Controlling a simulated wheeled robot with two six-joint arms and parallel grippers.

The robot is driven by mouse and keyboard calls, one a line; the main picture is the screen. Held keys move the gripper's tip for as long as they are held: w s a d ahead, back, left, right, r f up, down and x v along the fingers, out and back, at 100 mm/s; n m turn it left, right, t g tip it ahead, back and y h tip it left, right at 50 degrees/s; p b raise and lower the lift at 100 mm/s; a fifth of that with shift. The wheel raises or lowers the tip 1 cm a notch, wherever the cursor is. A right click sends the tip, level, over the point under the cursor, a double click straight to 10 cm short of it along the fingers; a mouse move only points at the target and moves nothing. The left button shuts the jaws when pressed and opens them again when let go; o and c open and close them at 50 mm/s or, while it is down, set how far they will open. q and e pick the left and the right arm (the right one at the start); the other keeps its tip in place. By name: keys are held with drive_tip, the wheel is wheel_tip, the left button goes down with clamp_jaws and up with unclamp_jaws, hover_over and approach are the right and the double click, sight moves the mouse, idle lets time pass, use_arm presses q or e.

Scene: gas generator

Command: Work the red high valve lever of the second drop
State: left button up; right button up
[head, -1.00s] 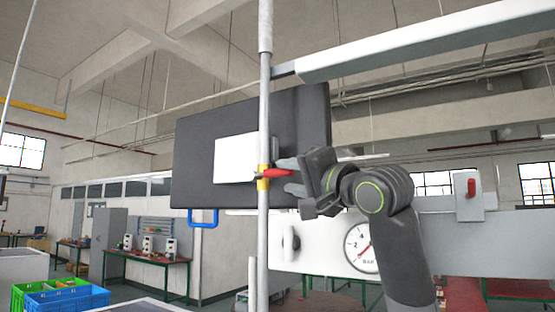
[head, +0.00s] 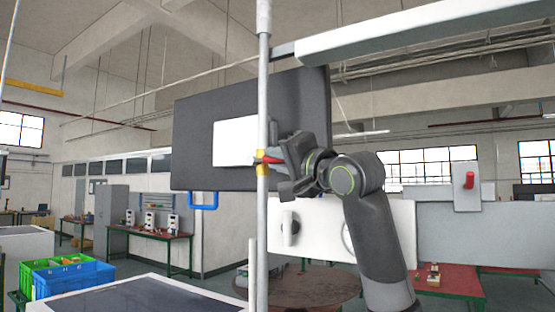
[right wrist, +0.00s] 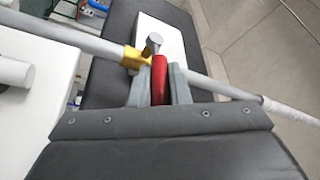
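The red lever (right wrist: 159,80) sits on a yellow valve body (right wrist: 135,58) on a grey upright pipe. In the head view the valve (head: 262,168) is at mid-height of the pipe (head: 263,230), and the red lever (head: 270,160) points right into my right gripper (head: 282,162). In the right wrist view the two grey fingers (right wrist: 160,88) lie close on both sides of the lever, with no clear gap, so the gripper looks shut on it. The lever's outer part is hidden by the gripper in the head view. My left gripper is not in view.
A dark panel with a white plate (head: 234,142) stands close behind the pipe. A white board with a grey knob (head: 289,229) is below my right arm. Another red lever (head: 469,180) is on a grey plate at the right. A horizontal beam (head: 420,38) runs above.

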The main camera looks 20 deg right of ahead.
drive_tip(key=shift+r, duration=0.1)
clamp_jaws()
drive_tip(key=shift+a+r+n+g+h, duration=0.1)
drive_tip(key=shift+r+n+g+h, duration=0.35)
drive_tip(key=shift+r+g, duration=0.7)
drive_tip(key=shift+w+a+r+n+g+h, duration=0.1)
drive_tip(key=shift+w+r+n+g+h, duration=0.15)
drive_tip(key=shift+g, duration=0.35)
drive_tip(key=shift+w+a+r+n+g+h, duration=0.1)
drive_tip(key=shift+r+g+h, duration=0.15)
drive_tip(key=shift+g, duration=0.3)
drive_tip(key=shift+w+a+r+n+g+h, duration=0.1)
drive_tip(key=shift+r+n+g+h, duration=0.1)
drive_tip(key=shift+r+g, duration=0.3)
drive_tip(key=shift+f, duration=0.1)
drive_tip(key=o, duration=0.8)
unclamp_jaws()
drive_tip(key=shift+w, duration=0.1)
